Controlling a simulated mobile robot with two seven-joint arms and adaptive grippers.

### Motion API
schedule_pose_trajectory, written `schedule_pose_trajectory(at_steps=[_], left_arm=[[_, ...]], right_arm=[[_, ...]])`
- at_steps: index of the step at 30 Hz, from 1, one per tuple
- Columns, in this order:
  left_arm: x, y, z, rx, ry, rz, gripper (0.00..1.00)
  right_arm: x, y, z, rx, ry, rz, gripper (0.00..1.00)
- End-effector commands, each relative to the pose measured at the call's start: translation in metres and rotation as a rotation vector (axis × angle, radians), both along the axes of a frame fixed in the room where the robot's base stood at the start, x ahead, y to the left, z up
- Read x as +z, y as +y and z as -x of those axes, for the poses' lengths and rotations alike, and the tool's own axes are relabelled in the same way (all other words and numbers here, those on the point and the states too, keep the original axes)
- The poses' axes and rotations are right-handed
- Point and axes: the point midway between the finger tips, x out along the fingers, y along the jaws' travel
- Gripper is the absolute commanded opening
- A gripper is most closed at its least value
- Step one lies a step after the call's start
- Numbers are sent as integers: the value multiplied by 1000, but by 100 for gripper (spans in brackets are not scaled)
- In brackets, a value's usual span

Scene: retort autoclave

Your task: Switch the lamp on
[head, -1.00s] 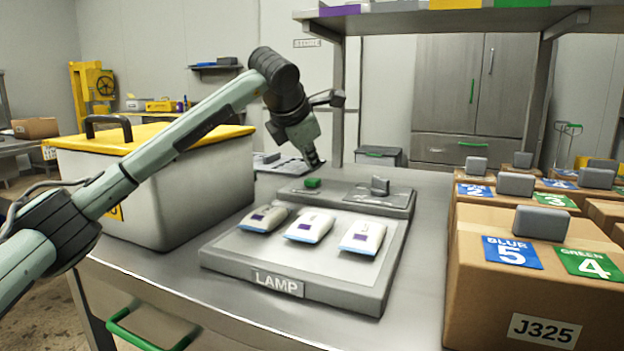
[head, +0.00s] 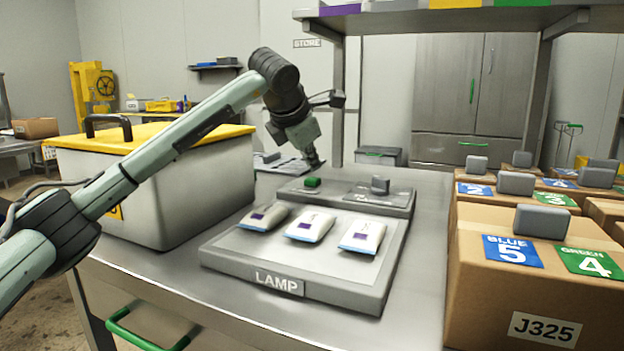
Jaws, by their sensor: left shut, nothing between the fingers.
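The lamp panel (head: 222,258) is a grey raised box labelled LAMP on the steel table, with a pale top. Three white pouches with purple marks (head: 310,226) lie on it. Behind it is a low grey control block (head: 398,206) with a green button (head: 312,182) on the left and a grey switch or knob (head: 380,185) on the right. My left gripper (head: 316,163) is shut and empty, pointing down just above and behind the green button. A small gap seems to show between them; contact is hard to tell. My right gripper is not in view.
A white bin with a yellow lid (head: 200,190) stands left of the panel. Cardboard boxes (head: 480,285) with numbered labels and grey blocks fill the right side. A shelf (head: 400,22) overhangs the back. Bare table (head: 428,230) lies right of the panel.

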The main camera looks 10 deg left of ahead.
Motion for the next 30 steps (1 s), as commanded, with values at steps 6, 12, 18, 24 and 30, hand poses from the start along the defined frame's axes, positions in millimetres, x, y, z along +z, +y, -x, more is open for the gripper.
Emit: schedule_pose_trajectory(at_steps=[6,12,18,24,30], left_arm=[[-7,0,0,0,0,0,0],[-6,0,0,0,0,0,0],[-8,0,0,0,0,0,0],[-10,0,0,0,0,0,0],[-13,0,0,0,0,0,0]], right_arm=[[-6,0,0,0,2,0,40],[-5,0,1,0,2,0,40],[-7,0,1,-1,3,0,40],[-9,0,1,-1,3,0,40],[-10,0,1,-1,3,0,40]])
